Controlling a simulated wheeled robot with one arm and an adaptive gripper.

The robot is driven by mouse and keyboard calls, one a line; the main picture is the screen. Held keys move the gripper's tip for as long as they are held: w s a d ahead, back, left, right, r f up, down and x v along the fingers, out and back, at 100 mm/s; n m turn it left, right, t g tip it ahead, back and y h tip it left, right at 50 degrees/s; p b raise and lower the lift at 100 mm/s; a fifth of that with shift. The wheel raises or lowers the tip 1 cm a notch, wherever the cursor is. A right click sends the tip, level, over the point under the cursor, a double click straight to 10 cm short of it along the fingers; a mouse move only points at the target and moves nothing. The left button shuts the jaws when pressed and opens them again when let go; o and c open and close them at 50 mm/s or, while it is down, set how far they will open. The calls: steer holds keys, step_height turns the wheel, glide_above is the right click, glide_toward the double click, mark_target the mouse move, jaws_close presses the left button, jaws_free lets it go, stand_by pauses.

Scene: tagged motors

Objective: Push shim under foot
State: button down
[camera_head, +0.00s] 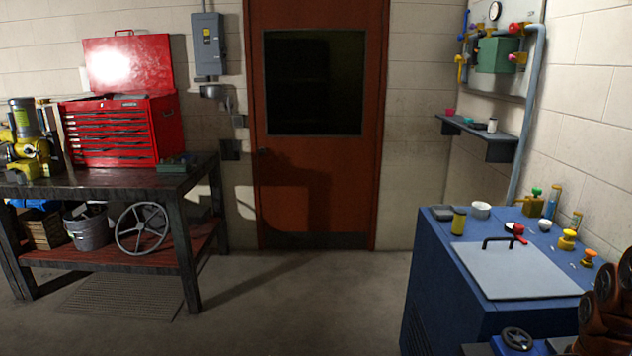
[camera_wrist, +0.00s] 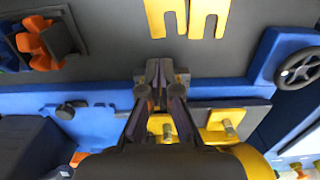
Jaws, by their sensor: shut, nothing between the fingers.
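In the wrist view, my gripper (camera_wrist: 160,72) is shut and empty, its fingertips close together over the edge between a dark grey surface and a blue base. Two yellow slotted plates that look like shims, one (camera_wrist: 157,22) left and one (camera_wrist: 209,18) right, lie on the dark surface beyond the fingertips, apart from them. A yellow foot-like plate (camera_wrist: 214,135) with a bolt (camera_wrist: 228,127) shows right of the fingers; more yellow shows between the fingers. I cannot tell whether a shim is under any foot. My gripper is not in the head view.
A black handwheel (camera_wrist: 297,67) stands to the right, and an orange part (camera_wrist: 38,42) in a dark holder to the left. In the head view, a blue cabinet (camera_head: 432,265) stands at right and a dark workbench (camera_head: 115,185) at left; the floor between them is clear.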

steer(key=shift+f+b, duration=0.3)
steer(key=shift+b, duration=0.3)
stand_by(0.3)
steer(key=shift+w+d+b, duration=0.15)
steer(key=shift+d+b, duration=0.85)
steer(key=shift+d, duration=2.45)
stand_by(1.2)
steer(key=shift+a, duration=0.1)
steer(key=shift+a+b, duration=0.65)
steer(key=shift+a, duration=0.5)
step_height(320, 180, up, 7)
stand_by(0.5)
